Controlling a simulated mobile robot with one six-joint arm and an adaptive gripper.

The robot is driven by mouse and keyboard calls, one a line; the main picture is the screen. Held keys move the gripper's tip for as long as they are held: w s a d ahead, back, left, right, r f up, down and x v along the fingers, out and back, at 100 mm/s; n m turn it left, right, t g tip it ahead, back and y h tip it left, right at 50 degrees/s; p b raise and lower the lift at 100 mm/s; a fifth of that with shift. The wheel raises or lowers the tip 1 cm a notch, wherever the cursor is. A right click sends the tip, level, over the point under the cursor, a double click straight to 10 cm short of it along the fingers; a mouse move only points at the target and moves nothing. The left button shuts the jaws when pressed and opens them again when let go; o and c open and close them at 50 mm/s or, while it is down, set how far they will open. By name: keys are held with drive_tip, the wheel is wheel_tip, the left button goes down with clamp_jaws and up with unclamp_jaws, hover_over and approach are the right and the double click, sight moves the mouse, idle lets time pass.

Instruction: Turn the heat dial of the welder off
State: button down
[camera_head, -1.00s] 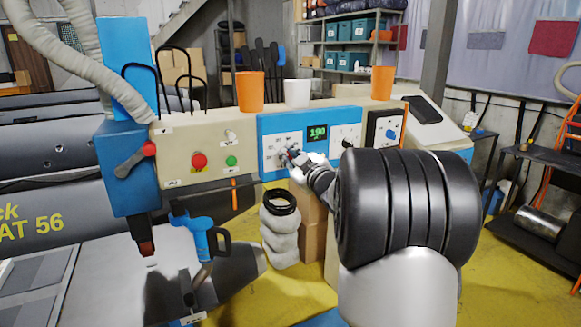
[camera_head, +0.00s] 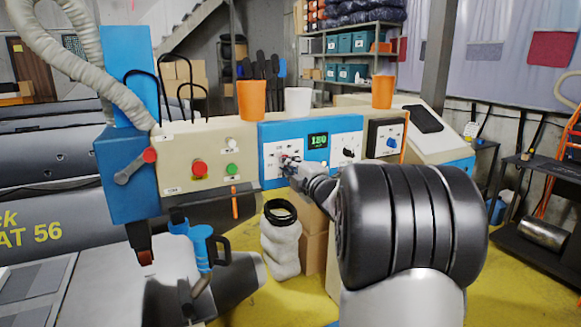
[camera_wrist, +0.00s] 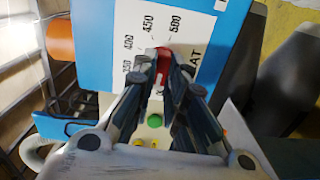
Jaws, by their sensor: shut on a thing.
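The welder's blue control panel (camera_head: 268,168) is at the centre of the head view, with a green-lit display (camera_head: 318,140) whose digits are blurred. My gripper (camera_head: 290,164) is at the panel's left part, below and left of the display. In the wrist view my gripper (camera_wrist: 164,72) is shut on the heat dial, whose red part (camera_wrist: 163,56) shows between the fingertips. Printed marks 400, 450 and 500 lie beyond the dial, and "AT" shows at its right. The fingers hide most of the dial, and its exact setting cannot be told.
An orange cup (camera_head: 251,101), a white cup (camera_head: 298,101) and another orange cup (camera_head: 382,92) stand on the welder's top. A red button (camera_head: 199,168) and a green button (camera_head: 232,170) are left of the panel. A blue hand tool (camera_head: 203,245) is below.

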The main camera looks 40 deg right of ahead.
drive_tip(key=shift+n, duration=1.2)
drive_tip(key=c, duration=1.6)
unclamp_jaws()
drive_tip(key=v, duration=1.2)
drive_tip(key=shift+a, duration=0.1)
